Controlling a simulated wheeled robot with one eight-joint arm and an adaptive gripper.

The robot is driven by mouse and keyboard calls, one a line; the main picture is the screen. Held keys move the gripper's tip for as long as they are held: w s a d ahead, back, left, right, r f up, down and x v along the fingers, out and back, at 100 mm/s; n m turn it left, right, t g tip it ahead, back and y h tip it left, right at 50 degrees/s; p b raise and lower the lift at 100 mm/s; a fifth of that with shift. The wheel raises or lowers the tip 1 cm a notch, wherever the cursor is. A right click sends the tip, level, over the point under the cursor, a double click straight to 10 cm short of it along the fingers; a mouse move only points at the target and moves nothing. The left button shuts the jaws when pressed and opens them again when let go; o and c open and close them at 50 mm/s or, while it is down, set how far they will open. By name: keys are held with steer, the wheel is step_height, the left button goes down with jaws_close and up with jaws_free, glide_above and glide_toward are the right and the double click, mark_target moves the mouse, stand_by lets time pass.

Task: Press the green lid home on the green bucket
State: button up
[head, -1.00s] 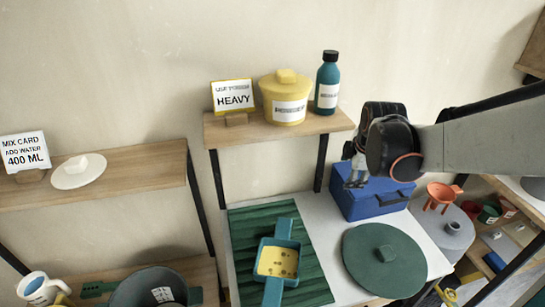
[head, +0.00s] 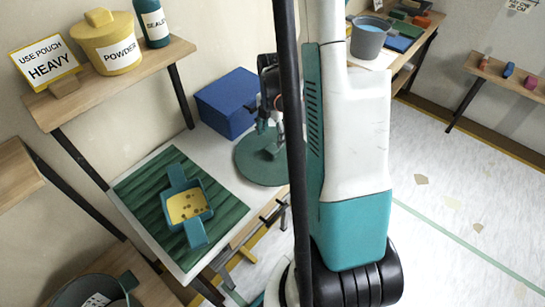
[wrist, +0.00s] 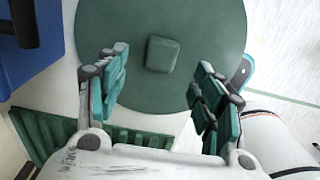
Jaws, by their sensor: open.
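The green lid (head: 256,168) is a round disc with a square knob, lying flat on the white table beside the blue box. It fills the upper middle of the wrist view (wrist: 110,25), its knob between my fingers. My gripper (head: 266,135) is open and empty just over the lid, fingers either side of the knob; whether they touch it I cannot tell. A dark green bucket (head: 72,292) with a white label and a green tab stands at the lower left, open at the top and cut off by the frame edge.
A blue box (head: 227,103) stands close behind the lid. A teal tray with yellow contents (head: 184,207) sits on a ridged green mat (head: 140,190). A shelf (head: 115,82) with a yellow pot and a bottle is at the upper left. Open floor lies to the right.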

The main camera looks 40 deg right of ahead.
mark_target(273, 148)
steer(key=shift+s+f+b, duration=0.1)
steer(key=shift+f+b, duration=1.45)
steer(key=shift+f, duration=2.05)
steer(key=shift+r, duration=0.1)
steer(key=c, duration=1.2)
